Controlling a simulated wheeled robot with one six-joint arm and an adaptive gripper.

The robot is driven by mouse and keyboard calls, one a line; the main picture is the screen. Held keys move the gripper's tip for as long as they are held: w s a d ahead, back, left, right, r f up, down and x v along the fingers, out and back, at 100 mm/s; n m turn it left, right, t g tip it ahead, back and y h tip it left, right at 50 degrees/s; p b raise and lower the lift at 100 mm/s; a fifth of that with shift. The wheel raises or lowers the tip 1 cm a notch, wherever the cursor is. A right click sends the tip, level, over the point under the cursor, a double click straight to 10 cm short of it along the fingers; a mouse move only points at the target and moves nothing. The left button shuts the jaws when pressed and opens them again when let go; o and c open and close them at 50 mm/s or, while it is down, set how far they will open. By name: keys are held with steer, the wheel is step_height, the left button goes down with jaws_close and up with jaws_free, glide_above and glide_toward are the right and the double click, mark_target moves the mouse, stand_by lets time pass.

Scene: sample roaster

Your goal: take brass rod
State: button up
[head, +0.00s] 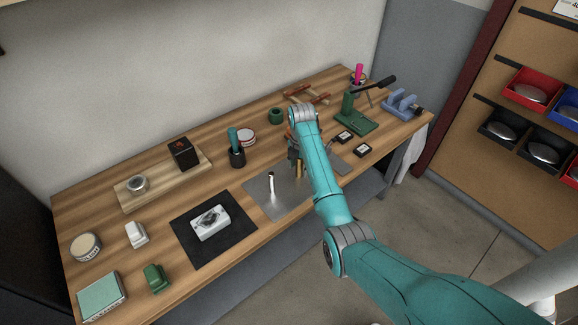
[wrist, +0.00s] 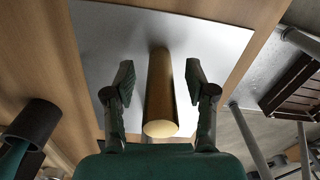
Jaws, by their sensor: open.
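The brass rod (wrist: 160,95) is a plain golden cylinder on a light grey metal sheet (wrist: 205,38). In the wrist view its near end points toward my palm, and it lies between the two fingers. My gripper (wrist: 160,80) is open, with one finger on each side of the rod and a visible gap on both sides. In the head view the rod is a small golden strip (head: 299,170) beside my gripper (head: 294,160), on the grey sheet (head: 258,199). My arm and gripper hide part of that area.
A small upright piece with a dark top (head: 271,185) stands left of my gripper on the sheet. A dark cup with a teal handle (head: 237,157) stands behind it. A green lever press (head: 353,118) is at the right. A black mat (head: 187,230) holds a white block.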

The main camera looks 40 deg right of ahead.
jaws_close()
stand_by(0.4)
